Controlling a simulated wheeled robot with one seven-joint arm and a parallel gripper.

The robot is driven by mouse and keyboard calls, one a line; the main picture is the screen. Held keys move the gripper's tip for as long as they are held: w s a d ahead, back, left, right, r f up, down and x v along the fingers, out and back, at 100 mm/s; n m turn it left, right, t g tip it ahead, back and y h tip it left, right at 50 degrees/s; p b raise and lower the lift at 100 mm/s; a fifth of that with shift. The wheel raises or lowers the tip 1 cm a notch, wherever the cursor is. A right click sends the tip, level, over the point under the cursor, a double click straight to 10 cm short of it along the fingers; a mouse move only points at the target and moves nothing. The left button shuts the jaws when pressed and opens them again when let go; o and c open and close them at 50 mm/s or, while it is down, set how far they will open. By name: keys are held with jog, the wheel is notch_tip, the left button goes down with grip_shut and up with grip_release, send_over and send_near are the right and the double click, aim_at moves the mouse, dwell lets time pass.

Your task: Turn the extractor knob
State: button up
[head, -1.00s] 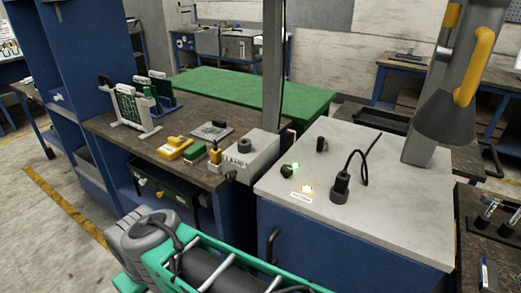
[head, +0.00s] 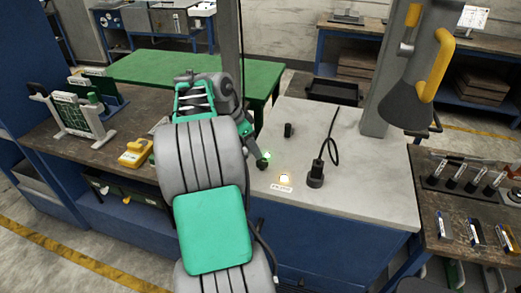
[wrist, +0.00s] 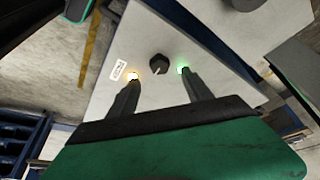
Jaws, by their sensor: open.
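The extractor knob (wrist: 158,64) is a small dark round knob with a pale pointer mark, on the light top of a blue cabinet. In the wrist view it lies just ahead of and between the fingertips of my open gripper (wrist: 159,75), and the jaws are empty. A glowing orange light and a green light show beside the fingertips.
A yellow device (head: 135,153) lies on the left bench.

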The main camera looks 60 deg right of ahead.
aim_at(262, 161)
jog(key=p+x, duration=0.1)
jog(key=x, duration=0.7)
jog(key=shift+s+d+r, duration=0.1)
jog(key=shift+s+r, duration=0.05)
jog(key=shift+c, duration=0.6)
grip_shut()
